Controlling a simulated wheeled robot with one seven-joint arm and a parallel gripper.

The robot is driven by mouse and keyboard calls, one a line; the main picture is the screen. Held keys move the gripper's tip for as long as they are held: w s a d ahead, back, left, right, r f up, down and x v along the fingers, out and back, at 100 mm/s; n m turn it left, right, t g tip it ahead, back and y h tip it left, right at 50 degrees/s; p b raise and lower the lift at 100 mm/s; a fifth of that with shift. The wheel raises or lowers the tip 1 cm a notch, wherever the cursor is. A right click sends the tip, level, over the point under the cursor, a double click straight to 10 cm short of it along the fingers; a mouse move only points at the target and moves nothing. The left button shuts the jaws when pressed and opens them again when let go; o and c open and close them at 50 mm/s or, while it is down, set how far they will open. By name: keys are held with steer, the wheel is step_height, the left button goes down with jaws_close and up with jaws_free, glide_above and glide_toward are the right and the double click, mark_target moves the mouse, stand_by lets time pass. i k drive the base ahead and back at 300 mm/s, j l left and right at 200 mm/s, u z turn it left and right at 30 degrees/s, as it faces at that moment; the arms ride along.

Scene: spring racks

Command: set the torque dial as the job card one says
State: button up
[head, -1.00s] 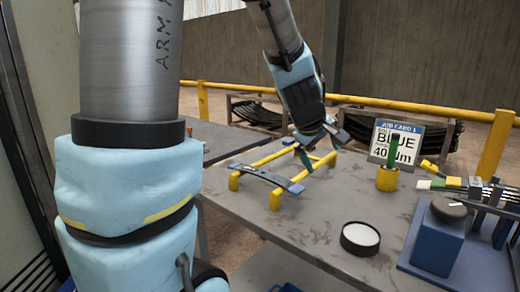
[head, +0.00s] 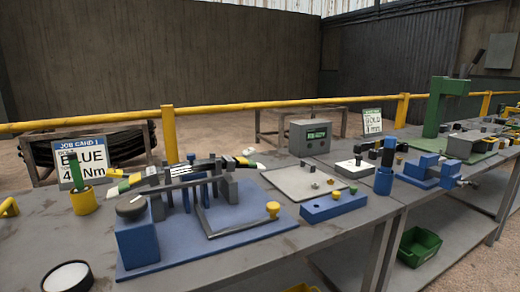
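Job card one (head: 83,163) stands at the left of the bench, white with a blue header. It reads "BLUE" and a value in Nm starting with 4; a green stick standing in a yellow cup (head: 82,203) hides part of it. A dark round knob (head: 131,206) with a pale mark sits on top of a blue block (head: 137,242) at the left end of a blue base plate; it looks like the torque dial. Its setting is too small to read. My gripper is not in view.
A rack of several rods (head: 205,180) stands behind the dial. A round white-topped dish (head: 68,277) lies front left. To the right are a grey display box (head: 310,136), a blue block with knobs (head: 334,205), a second card (head: 372,121) and a green press (head: 437,107).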

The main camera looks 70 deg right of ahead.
mark_target(359, 158)
steer(key=k+l, duration=0.2)
steer(key=l, duration=0.2)
steer(key=k+l, duration=0.2)
steer(key=l, duration=0.2)
steer(key=k+l, duration=0.15)
steer(key=l, duration=0.25)
steer(key=k+l, duration=0.2)
steer(key=l, duration=0.2)
